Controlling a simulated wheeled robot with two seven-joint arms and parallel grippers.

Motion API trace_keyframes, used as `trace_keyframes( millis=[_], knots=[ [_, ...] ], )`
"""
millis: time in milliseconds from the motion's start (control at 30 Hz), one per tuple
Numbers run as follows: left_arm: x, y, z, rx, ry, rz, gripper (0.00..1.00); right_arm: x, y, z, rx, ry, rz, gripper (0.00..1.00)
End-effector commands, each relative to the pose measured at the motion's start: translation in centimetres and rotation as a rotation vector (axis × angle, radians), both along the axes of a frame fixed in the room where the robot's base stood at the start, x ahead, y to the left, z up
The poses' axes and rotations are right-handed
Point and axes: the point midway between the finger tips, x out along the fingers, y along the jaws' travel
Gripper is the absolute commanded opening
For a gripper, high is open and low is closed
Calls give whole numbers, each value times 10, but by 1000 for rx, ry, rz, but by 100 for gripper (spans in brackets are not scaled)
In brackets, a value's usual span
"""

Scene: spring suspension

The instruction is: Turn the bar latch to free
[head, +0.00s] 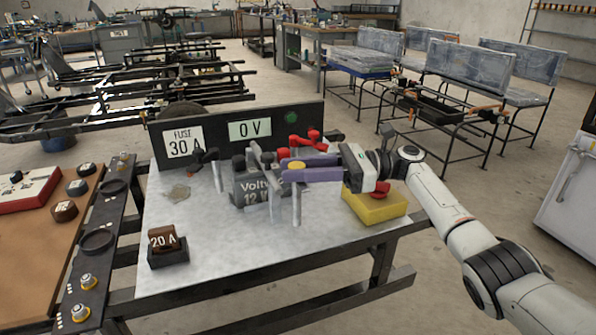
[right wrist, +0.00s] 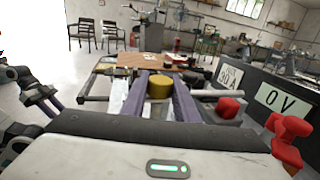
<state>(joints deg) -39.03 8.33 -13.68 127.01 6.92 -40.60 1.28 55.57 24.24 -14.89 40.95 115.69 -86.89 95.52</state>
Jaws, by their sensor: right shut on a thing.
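My right gripper (head: 297,169) reaches in from the right with purple fingers. They are shut on a yellow round knob (right wrist: 160,87). How the knob joins the bar is hidden.
Behind the battery stands a dark panel (head: 224,121) reading FUSE 30 A and 0 V. A red clamp (head: 307,141) lies near it. A brown 20 A fuse (head: 163,239) sits front left and a yellow block (head: 374,207) right. The bench's front middle is clear.

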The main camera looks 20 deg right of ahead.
Motion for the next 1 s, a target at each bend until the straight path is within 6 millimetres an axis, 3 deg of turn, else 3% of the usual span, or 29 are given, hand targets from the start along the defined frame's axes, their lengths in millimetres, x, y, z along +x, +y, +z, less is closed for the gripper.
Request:
trace_keyframes(
  millis=[133,167,267,667,1000],
  knots=[
    [0,0,0,0,-1,0,31,0,2,1,2,-2,3,5],
    [0,0,0,0,-1,0,31,0,2,1,2,-2,3,29],
    [0,0,0,0,-1,0,31,0,2,1,2,-2,3,46],
    [1,0,2,-1,-3,1,31,-1,-7,1,0,-2,-2,46],
    [-1,2,1,-1,-8,7,31,-14,-69,1,1,0,-2,46]
  ],
)
